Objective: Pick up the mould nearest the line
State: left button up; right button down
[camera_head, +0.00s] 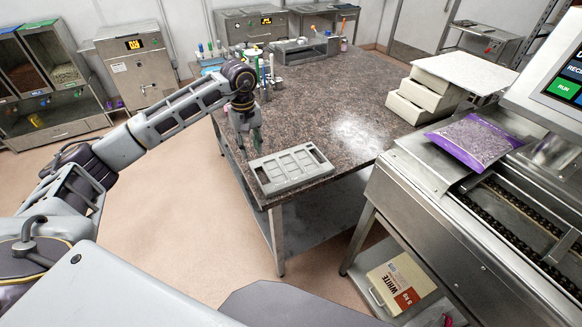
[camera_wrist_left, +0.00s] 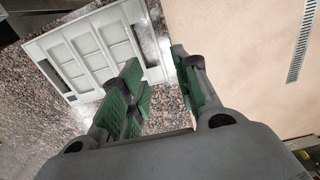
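A grey rectangular mould (camera_head: 292,168) with several shallow compartments lies flat on the speckled table (camera_head: 335,100), at its near corner. In the left wrist view the mould (camera_wrist_left: 90,50) fills the upper left, partly behind my fingers. My left gripper (camera_head: 246,140) points down over the table's left edge, just left of and behind the mould in the head view. Its green-padded fingers (camera_wrist_left: 158,82) are apart with nothing between them, and the mould's end lies beside the gap. My right gripper is not in view.
The steel line (camera_head: 470,220) with a chain conveyor stands at right, a purple bag (camera_head: 474,142) on it. White drawers (camera_head: 425,95) stand at the table's right edge. Bottles and tools (camera_head: 265,65) stand at the back. The table's middle is clear.

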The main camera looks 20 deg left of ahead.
pick_arm(q)
jog(key=shift+f+p, duration=0.6)
jog(key=shift+f, duration=3.5)
jog(key=shift+w+d+f+p, duration=0.15)
jog(key=shift+f+p, duration=0.3)
jog(key=shift+f, duration=0.55)
jog(key=shift+d+f+p, duration=0.2)
jog(key=shift+f+p, duration=0.2)
jog(key=shift+f, duration=1.2)
jog(key=shift+c, duration=0.3)
grip_shut()
